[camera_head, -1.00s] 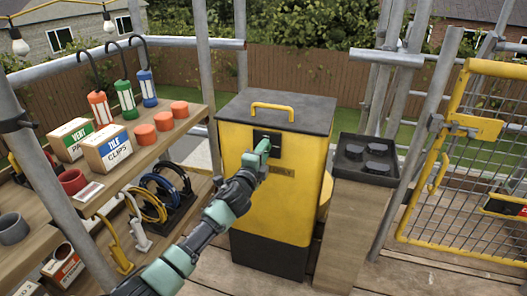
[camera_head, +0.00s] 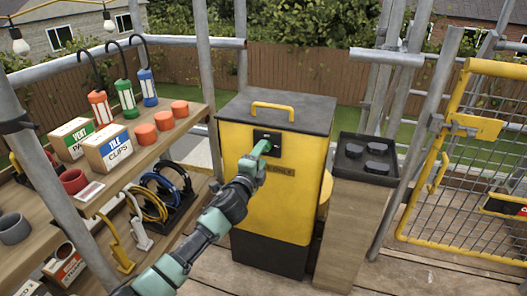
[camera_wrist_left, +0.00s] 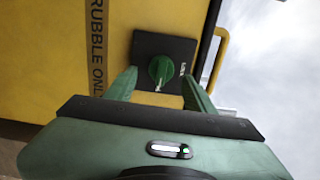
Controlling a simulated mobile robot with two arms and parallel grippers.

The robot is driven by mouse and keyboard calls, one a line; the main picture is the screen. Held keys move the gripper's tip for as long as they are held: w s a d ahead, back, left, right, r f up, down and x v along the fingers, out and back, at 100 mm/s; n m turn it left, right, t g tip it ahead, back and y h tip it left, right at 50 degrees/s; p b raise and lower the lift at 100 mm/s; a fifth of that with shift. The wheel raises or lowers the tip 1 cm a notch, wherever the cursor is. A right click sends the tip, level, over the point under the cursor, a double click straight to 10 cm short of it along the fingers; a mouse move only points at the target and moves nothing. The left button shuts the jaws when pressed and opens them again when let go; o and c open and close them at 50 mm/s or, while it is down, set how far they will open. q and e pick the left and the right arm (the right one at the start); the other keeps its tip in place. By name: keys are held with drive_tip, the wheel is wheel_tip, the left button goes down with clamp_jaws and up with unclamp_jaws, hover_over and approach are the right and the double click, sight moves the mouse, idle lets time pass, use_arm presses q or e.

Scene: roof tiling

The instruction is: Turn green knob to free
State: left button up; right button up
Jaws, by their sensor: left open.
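The green knob (camera_wrist_left: 161,70) sits on a black plate (camera_wrist_left: 178,48) on the front of a yellow bin (camera_head: 262,210). In the left wrist view it shows between the two fingers of my left gripper (camera_wrist_left: 160,84), which is open. The fingers stand on either side of the knob, and I cannot tell if they touch it. A pale mark shows on the knob, and small white lettering on the plate is too small to read. In the head view my left gripper (camera_head: 258,152) is at the plate and hides the knob. My right gripper is not in view.
The bin has a grey lid with a yellow handle (camera_head: 272,106). A wooden post with a black tray (camera_head: 392,180) stands close on its right. A shelf (camera_head: 160,142) with boxes and lanterns is on the left. A yellow mesh gate (camera_head: 455,90) is at the right.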

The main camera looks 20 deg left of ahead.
use_arm(q)
drive_tip(key=s, duration=0.5)
drive_tip(key=shift+s+p, duration=0.15)
drive_tip(key=shift+p, duration=0.15)
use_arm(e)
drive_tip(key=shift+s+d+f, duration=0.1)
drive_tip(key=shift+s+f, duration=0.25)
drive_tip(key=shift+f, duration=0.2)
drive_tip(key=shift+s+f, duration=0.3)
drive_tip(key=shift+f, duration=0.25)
